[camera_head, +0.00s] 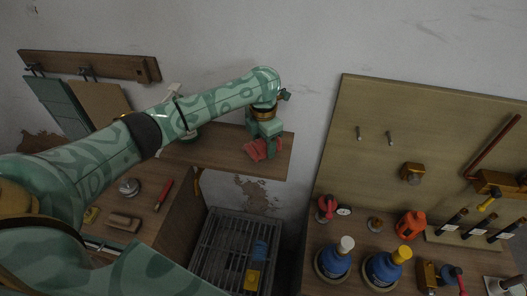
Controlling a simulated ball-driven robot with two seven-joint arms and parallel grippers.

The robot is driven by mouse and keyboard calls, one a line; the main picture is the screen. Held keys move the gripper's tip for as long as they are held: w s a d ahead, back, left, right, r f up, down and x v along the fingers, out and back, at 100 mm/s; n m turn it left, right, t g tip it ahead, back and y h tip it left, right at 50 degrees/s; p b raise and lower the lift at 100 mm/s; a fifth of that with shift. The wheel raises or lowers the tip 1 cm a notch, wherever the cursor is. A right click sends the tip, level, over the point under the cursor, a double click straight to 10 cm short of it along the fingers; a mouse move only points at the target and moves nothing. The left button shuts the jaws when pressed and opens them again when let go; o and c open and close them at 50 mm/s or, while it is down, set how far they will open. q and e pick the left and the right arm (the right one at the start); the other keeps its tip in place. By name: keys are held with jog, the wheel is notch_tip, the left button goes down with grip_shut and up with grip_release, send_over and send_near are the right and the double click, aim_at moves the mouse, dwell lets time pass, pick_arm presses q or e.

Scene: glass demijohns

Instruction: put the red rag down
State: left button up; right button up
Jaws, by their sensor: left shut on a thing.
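The red rag (256,151) is a small crumpled cloth near the right end of a wooden shelf (218,155) in the head view. My left gripper (264,150) points down there and is shut on the rag. The fingers hide part of the rag. I cannot tell whether the rag touches the shelf board or hangs just above it. My right gripper is not in view.
At right, a bench holds two blue bottles (334,260) and an orange container (411,224) before a pegboard (380,170). At left, a brush (123,222) and red-handled tool (164,194) lie on a worktop.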

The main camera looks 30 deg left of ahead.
aim_at(263, 148)
pick_arm(q)
jog(key=shift+w+a+f, duration=0.1)
jog(key=shift+w+f, duration=0.1)
jog(key=shift+f, duration=0.05)
jog(key=shift+w+a+f+b, duration=0.1)
jog(key=shift+f+b, duration=0.1)
jog(key=shift+f, duration=0.7)
jog(key=shift+w+a+f+b, duration=0.1)
jog(key=shift+f+b, duration=0.1)
jog(key=shift+f, duration=0.65)
jog(key=shift+f, duration=0.1)
jog(key=o, duration=0.9)
jog(key=shift+r, duration=0.3)
notch_tip(263, 148, up, 12)
jog(key=shift+f+p, duration=0.15)
jog(key=shift+p, duration=1)
